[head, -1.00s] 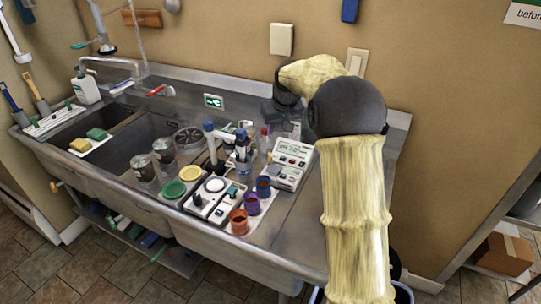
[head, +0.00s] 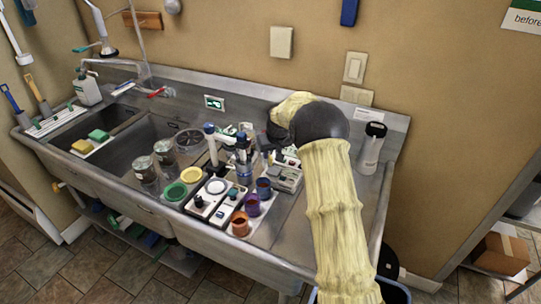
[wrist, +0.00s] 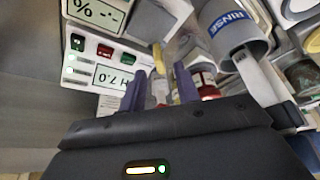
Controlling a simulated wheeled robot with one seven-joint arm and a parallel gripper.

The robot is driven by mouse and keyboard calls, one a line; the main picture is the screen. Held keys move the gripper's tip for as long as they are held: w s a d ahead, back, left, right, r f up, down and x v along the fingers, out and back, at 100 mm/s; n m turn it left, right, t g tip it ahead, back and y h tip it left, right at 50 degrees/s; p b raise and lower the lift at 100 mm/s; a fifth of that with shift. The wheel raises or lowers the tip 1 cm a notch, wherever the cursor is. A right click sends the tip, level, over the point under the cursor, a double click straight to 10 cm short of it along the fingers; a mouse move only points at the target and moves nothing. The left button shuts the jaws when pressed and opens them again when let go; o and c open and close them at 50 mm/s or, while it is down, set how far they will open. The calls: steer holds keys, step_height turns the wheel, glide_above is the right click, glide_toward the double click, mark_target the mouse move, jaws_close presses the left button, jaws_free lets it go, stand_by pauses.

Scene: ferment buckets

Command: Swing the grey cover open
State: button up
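I cannot pick out the grey cover with certainty. A translucent grey panel (wrist: 186,38) shows beyond my fingers in the wrist view; I cannot tell whether it is the cover. My gripper (wrist: 160,88) has two dark purple fingers that stand apart. Small vials with yellow and red parts show between and beyond them; I see no grip on anything. The white meter (wrist: 104,65), reading 7.0, is to the left of the fingers. In the head view the meter (head: 288,178) is partly hidden by my arm, and my fingertips are not clear.
A grey cylinder marked RINSE (wrist: 228,22) is right of the fingers. Orange, purple and blue cups (head: 252,204) and a flat device (head: 215,198) stand left of my arm. A black-topped bottle (head: 372,148) is to its right. The front right sink deck is clear.

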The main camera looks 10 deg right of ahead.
mark_target(271, 157)
steer(key=shift+x, duration=1.8)
jaws_close()
